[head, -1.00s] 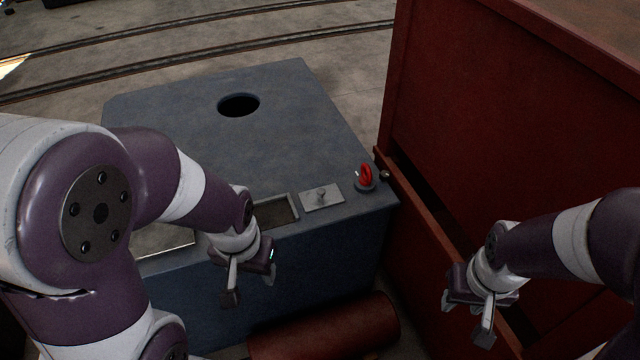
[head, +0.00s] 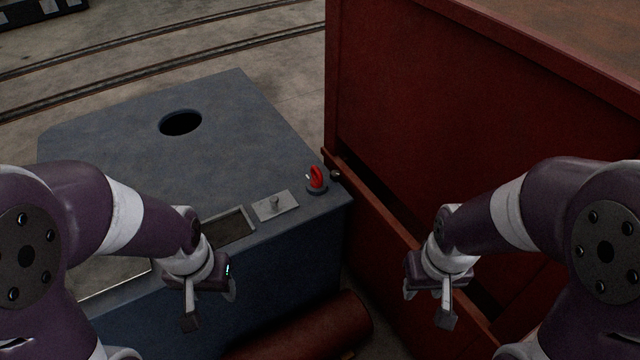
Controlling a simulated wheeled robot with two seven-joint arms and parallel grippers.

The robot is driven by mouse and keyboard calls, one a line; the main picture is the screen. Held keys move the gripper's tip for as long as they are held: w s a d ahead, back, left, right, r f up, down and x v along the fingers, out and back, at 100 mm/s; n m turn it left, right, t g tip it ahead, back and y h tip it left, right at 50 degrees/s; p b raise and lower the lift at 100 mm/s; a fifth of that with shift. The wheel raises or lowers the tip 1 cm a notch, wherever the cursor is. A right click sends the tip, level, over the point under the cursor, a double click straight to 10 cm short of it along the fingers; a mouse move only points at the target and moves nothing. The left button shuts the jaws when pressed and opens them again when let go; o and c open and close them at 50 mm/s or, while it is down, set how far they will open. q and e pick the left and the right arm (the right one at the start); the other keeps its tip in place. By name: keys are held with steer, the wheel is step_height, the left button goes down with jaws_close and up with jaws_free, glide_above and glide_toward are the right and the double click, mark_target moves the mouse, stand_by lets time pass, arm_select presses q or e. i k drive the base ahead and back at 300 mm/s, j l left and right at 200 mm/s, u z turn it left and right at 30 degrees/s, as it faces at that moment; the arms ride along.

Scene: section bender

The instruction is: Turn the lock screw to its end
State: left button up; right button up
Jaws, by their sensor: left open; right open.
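No part is clearly recognisable as the lock screw. On the blue-grey machine block (head: 110,165) there is a red knob (head: 317,178) on a dark round base at the right corner. Next to it a small lever (head: 275,203) stands on a light metal plate (head: 262,211). My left gripper (head: 211,305) is open and empty, in front of the block's front edge, left of and below the plate in the picture. My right gripper (head: 430,305) is open and empty in front of the red cabinet, right of the block. Neither gripper touches the knob or lever.
The red cabinet (head: 420,110) rises close along the block's right side. A dark red cylinder (head: 310,330) lies low in front of the block. The block's top has a round hole (head: 180,122) and a rectangular recess (head: 230,226). Rails (head: 130,100) cross the floor behind.

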mark_target(335, 175)
steer(key=l+u, duration=0.1)
steer(key=u, duration=0.3)
steer(key=i+l+u, duration=0.1)
steer(key=u, duration=0.3)
steer(key=l+u, duration=0.15)
steer(key=u, duration=0.25)
steer(key=l+u, duration=0.15)
steer(key=u, duration=0.25)
steer(key=l, duration=0.5)
